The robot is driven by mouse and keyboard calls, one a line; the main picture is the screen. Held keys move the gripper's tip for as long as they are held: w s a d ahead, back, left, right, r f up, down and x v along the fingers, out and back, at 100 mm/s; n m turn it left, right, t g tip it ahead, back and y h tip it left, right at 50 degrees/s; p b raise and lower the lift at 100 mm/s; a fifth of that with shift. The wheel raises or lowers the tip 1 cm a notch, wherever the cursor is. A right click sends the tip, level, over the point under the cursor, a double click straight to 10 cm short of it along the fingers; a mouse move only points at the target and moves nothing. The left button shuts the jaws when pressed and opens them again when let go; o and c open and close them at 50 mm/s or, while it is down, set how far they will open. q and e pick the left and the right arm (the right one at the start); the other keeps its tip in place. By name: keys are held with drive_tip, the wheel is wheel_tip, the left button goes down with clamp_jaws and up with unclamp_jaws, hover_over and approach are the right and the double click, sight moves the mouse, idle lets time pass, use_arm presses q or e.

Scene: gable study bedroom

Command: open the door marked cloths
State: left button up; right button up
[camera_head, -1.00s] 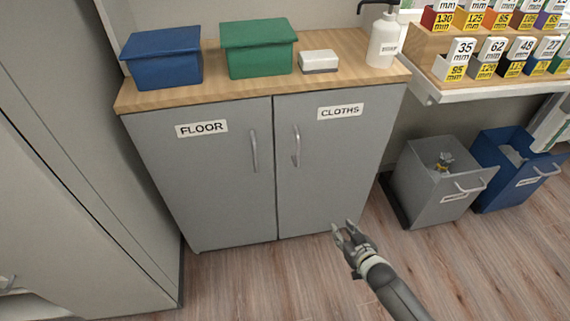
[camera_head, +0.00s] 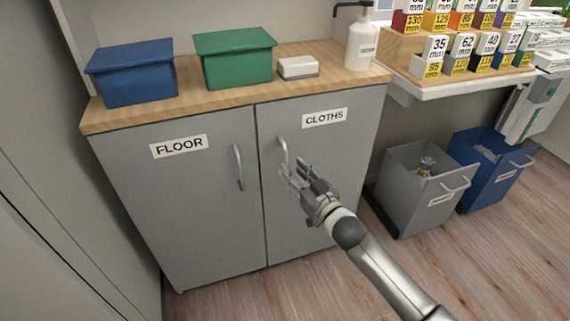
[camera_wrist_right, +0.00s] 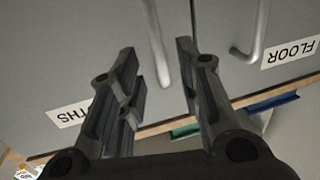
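The door marked CLOTHS (camera_head: 310,220) is the right door of a grey cabinet and is shut. Its vertical bar handle (camera_head: 283,152) is near the door's left edge. My right gripper (camera_head: 296,177) is open in front of this door, just below and right of the handle's lower end. In the right wrist view, which is upside down, the handle (camera_wrist_right: 156,45) shows between the two spread fingers (camera_wrist_right: 158,75), apart from them. The CLOTHS label (camera_wrist_right: 73,115) is partly hidden by a finger. My left gripper is not in view.
The FLOOR door (camera_head: 190,215), also shut, has its own handle (camera_head: 239,167) close by on the left. A blue box (camera_head: 132,72), a green box (camera_head: 235,57), a small white box (camera_head: 298,68) and a bottle (camera_head: 361,42) stand on top. Grey (camera_head: 415,205) and blue bins stand right.

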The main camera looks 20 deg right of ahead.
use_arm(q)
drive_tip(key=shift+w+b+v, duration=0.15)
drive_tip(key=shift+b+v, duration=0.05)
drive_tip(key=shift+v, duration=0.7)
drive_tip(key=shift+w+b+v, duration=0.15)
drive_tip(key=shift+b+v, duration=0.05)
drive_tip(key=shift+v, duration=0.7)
use_arm(e)
drive_tip(key=shift+x, duration=2.65)
clamp_jaws()
